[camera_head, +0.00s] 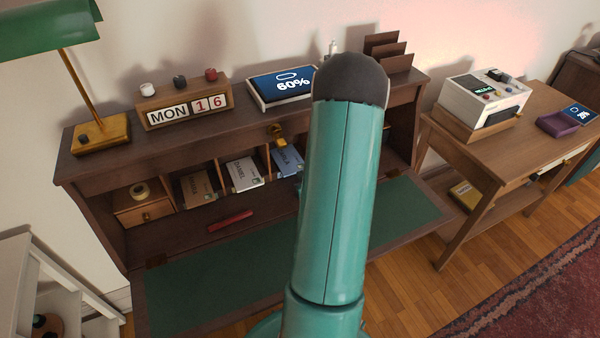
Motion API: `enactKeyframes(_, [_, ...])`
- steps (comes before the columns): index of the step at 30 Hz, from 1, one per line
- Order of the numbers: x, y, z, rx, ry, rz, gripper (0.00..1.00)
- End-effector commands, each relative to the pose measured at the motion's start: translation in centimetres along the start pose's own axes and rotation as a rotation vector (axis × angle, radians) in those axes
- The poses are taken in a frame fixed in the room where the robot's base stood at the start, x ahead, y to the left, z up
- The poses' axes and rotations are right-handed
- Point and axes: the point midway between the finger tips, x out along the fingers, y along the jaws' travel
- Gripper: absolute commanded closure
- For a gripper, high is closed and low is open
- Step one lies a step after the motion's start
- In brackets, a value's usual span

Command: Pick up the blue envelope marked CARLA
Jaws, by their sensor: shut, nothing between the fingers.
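A blue envelope (287,161) stands in a pigeonhole of the open writing desk (300,88), just left of my teal arm. Its writing is small and slanted; it looks like CARLA, but I cannot read it surely. My arm rises in front of the desk and covers what lies right of the blue envelope. My gripper is not in view. A white envelope (243,173) and a brown envelope (197,187) stand in the compartments to the left, each with small writing.
A red stick-like object (230,220) lies before the pigeonholes. The green desk leaf (215,280) is folded down and mostly clear. A brass piece (278,141) sits above the blue envelope. A side table (545,100) with a white device (487,98) stands right.

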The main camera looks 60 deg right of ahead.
Motion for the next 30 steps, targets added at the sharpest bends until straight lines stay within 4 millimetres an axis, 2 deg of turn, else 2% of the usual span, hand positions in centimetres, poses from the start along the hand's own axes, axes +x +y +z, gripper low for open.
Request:
enactKeyframes(9, [6.0, -0.2, -2.2, -0.002, 0.001, -0.003, 1.00])
enactKeyframes(15, [9.3, -0.2, -3.4, -0.001, 0.001, -0.003, 1.00])
enactKeyframes(18, [9.5, -0.2, -2.3, 0.001, -0.003, -0.002, 1.00])
enactKeyframes(30, [9.8, -0.2, -1.6, 0.001, -0.008, -0.002, 1.00])
